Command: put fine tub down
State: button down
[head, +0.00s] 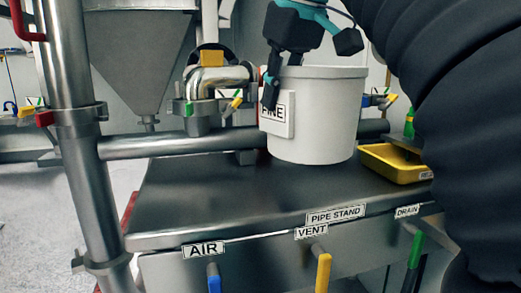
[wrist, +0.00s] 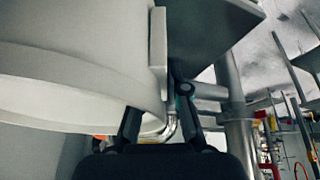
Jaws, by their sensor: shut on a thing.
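The fine tub (head: 325,115) is a white, upright bucket with a "FINE" label plate (head: 284,125) on its left side, partly covered by a dark finger. In the head view it is above the grey metal stand top (head: 200,195); I cannot tell whether its base touches. My gripper (head: 270,92) is shut on the tub at the label plate. In the wrist view, the tub (wrist: 60,65) fills the left side. There my fingers (wrist: 160,115) lie on either side of the plate's lower end (wrist: 158,50).
A yellow tray (head: 393,172) is right of the tub. A horizontal pipe (head: 180,143) runs behind, and a steel post (head: 70,110) stands left. Blue, yellow and green valve handles line the stand's front under AIR, VENT and DRAIN labels. The stand top's left and front are clear.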

jog(key=w+a+f+b, duration=0.3)
jog(key=w+a+f, duration=0.3)
jog(key=f, duration=0.3)
jog(key=shift+w+a+f, duration=0.3)
jog(key=shift+f, duration=0.1)
jog(key=c, duration=1.6)
grip_release()
jog(key=shift+f, duration=0.15)
jog(key=o, duration=0.4)
jog(key=shift+o, duration=0.2)
